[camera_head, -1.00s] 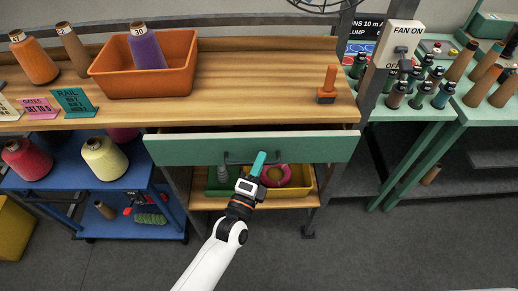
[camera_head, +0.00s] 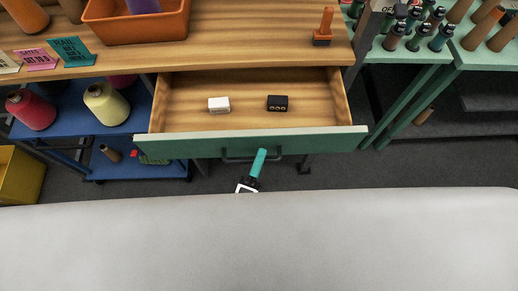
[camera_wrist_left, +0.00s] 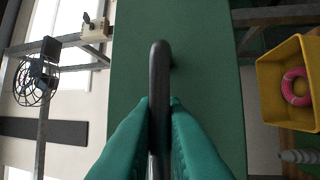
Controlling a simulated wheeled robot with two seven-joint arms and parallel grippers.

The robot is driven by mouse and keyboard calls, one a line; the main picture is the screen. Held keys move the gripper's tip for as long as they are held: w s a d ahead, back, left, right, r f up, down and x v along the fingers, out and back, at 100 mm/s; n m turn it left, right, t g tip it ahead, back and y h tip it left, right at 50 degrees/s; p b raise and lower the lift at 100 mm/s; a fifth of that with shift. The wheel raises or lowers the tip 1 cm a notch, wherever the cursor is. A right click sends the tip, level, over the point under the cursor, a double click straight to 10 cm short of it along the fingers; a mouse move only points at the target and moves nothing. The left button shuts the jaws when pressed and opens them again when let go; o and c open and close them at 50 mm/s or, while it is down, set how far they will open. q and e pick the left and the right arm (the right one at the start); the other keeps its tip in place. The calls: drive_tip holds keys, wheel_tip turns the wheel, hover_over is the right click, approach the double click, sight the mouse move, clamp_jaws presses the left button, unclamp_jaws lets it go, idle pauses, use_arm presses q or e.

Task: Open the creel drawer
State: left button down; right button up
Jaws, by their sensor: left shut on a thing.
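The creel drawer (camera_head: 300,143) has a green front and stands pulled out from under the wooden bench top. Inside it lie a white block (camera_head: 219,104) and a black block (camera_head: 278,102). My left gripper (camera_head: 259,160) is at the dark bar handle (camera_head: 230,159) on the drawer front. In the left wrist view, its teal fingers (camera_wrist_left: 158,135) are shut on the handle (camera_wrist_left: 160,80), one on each side. A large pale shape hides most of my left arm in the head view. My right gripper is not in view.
An orange bin (camera_head: 135,25) and an orange-handled tool (camera_head: 325,27) stand on the bench top (camera_head: 235,45). A blue cart (camera_head: 60,135) with yarn cones is at left. A green rack (camera_head: 430,100) is at right. The wrist view shows a yellow bin (camera_wrist_left: 285,100).

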use_arm(q)
drive_tip(key=c, duration=1.5)
unclamp_jaws()
drive_tip(key=shift+s, duration=0.1)
drive_tip(key=b+v, duration=0.4)
drive_tip(key=v, duration=0.8)
drive_tip(key=shift+f, duration=0.1)
